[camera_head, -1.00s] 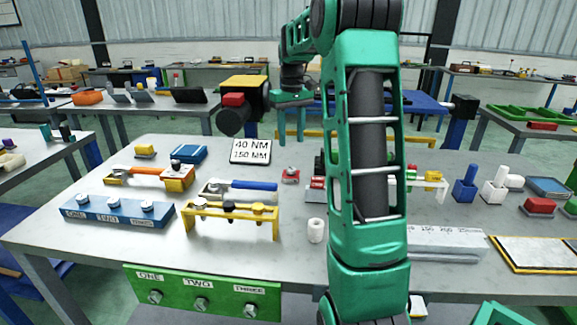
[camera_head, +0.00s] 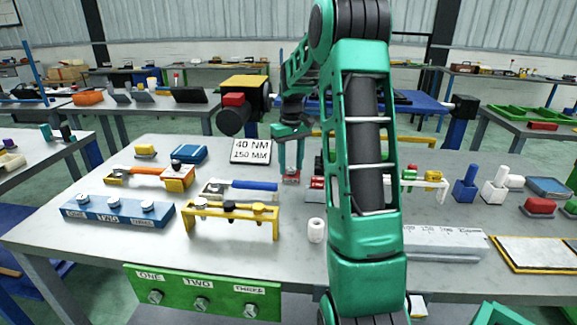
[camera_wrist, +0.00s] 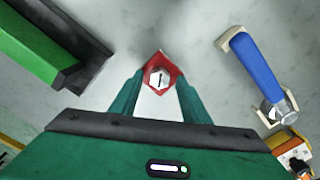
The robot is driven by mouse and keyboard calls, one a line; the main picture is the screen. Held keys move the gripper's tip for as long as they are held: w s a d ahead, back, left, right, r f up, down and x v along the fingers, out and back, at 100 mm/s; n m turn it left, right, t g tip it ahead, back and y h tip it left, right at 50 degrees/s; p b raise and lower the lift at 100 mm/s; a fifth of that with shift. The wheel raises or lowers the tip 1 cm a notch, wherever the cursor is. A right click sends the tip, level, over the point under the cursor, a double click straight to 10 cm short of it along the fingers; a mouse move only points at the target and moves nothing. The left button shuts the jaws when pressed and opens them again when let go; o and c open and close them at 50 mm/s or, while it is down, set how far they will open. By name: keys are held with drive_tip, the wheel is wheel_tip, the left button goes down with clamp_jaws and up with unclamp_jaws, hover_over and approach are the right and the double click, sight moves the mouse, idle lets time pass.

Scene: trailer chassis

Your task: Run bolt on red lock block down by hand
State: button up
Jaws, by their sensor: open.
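The red lock block (camera_head: 292,178) sits on the grey table, behind and right of the blue-handled wrench. In the wrist view the red lock block (camera_wrist: 176,67) shows as a red diamond shape with a silver bolt (camera_wrist: 158,79) on it, marked with a dark line. My gripper (camera_head: 291,171) is over the block with its fingers pointing down. In the wrist view the fingertips of my gripper (camera_wrist: 158,82) lie on either side of the bolt, open. I cannot tell whether they touch it.
A blue-handled wrench (camera_head: 250,185) lies left of the block, and a yellow rack (camera_head: 232,211) stands in front of it. The 40 NM sign (camera_head: 251,151) is behind left. A white cylinder (camera_head: 316,230) stands nearer the front. Other red and green parts are close on the right.

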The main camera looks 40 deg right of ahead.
drive_tip(key=c, duration=1.1)
drive_tip(key=shift+o, duration=0.2)
drive_tip(key=shift+m, duration=0.5)
drive_tip(key=o, duration=1.1)
drive_tip(key=shift+c, duration=0.2)
